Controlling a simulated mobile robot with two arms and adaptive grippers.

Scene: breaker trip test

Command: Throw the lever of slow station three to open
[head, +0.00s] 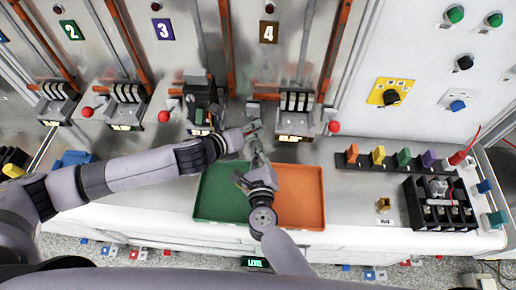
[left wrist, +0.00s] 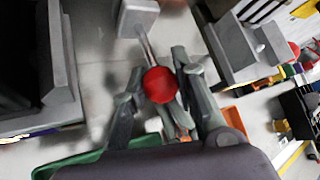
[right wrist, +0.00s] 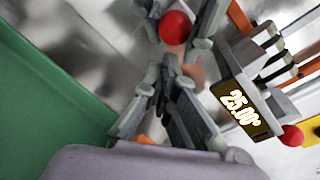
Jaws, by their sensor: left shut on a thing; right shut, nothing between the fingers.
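Station three is the unit with the dark breaker (head: 203,100), in the bay of the purple 3 plate (head: 163,30). Its lever has a red ball knob (left wrist: 160,85) on a thin rod, seen in the left wrist view. My left gripper (head: 250,128) is shut on this lever at the knob and hides it in the head view. The right wrist view also shows the knob (right wrist: 175,27) between the left fingers. My right gripper (head: 256,158) is shut and empty, just in front of the left one and apart from the knob. The lever's position is hard to tell.
Station four (head: 296,115) stands right, with its own red knob (head: 334,126) and a display reading 25.00 (right wrist: 240,108). A green tray (head: 212,205) and an orange tray (head: 305,200) lie in front. Coloured blocks (head: 378,156) and a black rack (head: 440,213) are further right.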

